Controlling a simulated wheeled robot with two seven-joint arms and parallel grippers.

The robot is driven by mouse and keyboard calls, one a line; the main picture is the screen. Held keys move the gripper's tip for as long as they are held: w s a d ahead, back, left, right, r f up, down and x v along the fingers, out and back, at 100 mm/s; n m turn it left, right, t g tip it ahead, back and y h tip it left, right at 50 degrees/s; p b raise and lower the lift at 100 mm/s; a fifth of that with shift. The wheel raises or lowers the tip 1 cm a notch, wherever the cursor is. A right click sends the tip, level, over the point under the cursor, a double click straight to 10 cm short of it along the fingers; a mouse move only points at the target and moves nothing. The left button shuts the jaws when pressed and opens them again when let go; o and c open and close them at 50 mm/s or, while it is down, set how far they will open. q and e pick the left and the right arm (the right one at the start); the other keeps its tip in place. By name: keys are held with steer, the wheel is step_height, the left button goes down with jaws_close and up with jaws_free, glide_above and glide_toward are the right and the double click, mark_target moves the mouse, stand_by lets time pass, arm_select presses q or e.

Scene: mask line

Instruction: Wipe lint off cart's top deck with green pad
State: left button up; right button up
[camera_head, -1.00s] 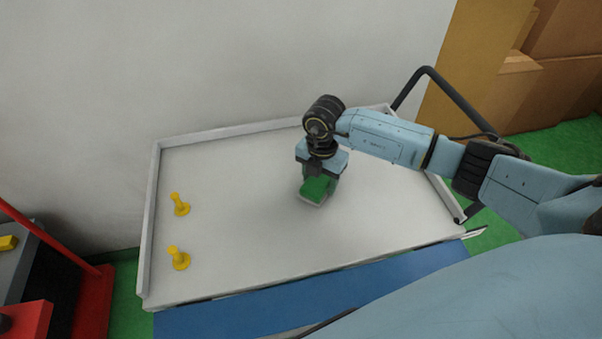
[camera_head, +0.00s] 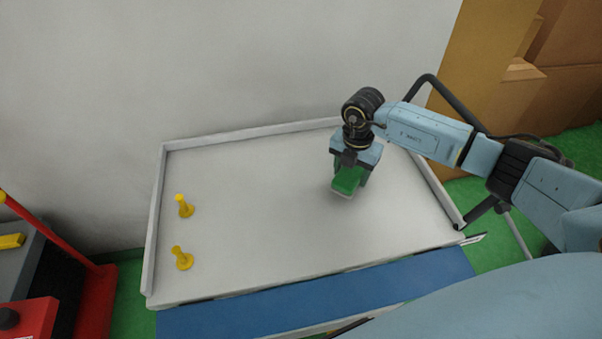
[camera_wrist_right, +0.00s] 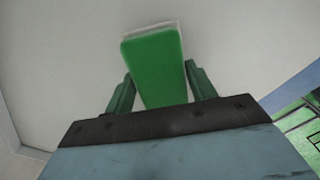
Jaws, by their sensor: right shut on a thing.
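The cart's top deck (camera_head: 262,215) is a pale grey tray with low raised rims. My right gripper (camera_head: 348,180) is over the right half of the deck, shut on the green pad (camera_head: 347,182). In the right wrist view the green pad (camera_wrist_right: 155,62) sits between the two green fingers, with a pale layer along its far edge. The pad is at the deck surface or just above it; I cannot tell if it touches. My left gripper is not in view.
A black handle (camera_head: 452,100) rises at the right end. A blue strip (camera_head: 320,291) runs along the front. Red and dark equipment (camera_head: 92,305) is at lower left. Cardboard boxes (camera_head: 570,75) stand back right.

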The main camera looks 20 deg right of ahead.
step_height(320, 180, up, 3)
steer(key=shift+f+p, duration=0.15)
steer(key=shift+p, duration=0.8)
steer(key=shift+r+p, duration=1.25)
steer(key=shift+r, duration=0.25)
steer(key=shift+a, duration=0.1)
